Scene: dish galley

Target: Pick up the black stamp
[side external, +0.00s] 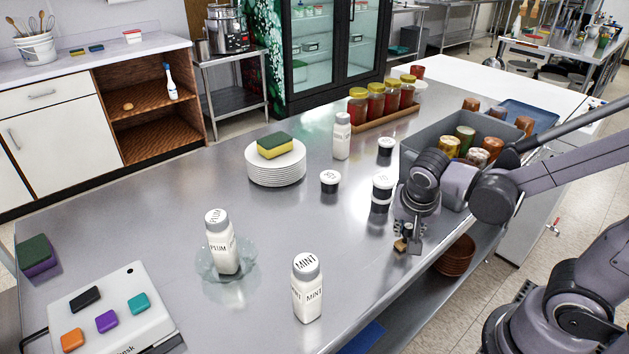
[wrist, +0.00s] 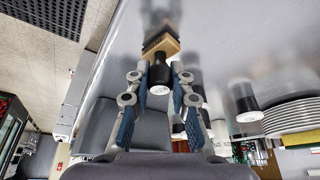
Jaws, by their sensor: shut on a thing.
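The black stamp (wrist: 160,77) has a black round handle and a tan wooden block with a dark base. In the wrist view its handle sits between the fingertips of my gripper (wrist: 161,70), which is shut on it. In the side view my gripper (side external: 408,238) points down near the table's right front edge, and the stamp's tan block (side external: 400,245) shows at its fingertips. The handle is mostly hidden there by the fingers. I cannot tell whether the stamp's base touches the steel table (side external: 350,250) or is just above it.
A grey bin (side external: 415,135) of jars stands behind my gripper. Black-and-white jars (side external: 382,188) (side external: 330,181) stand to its left, with a plate stack (side external: 276,170) beyond. A MINT shaker (side external: 307,290) stands at front. Bowls (side external: 456,258) sit below the table edge. The table's middle is clear.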

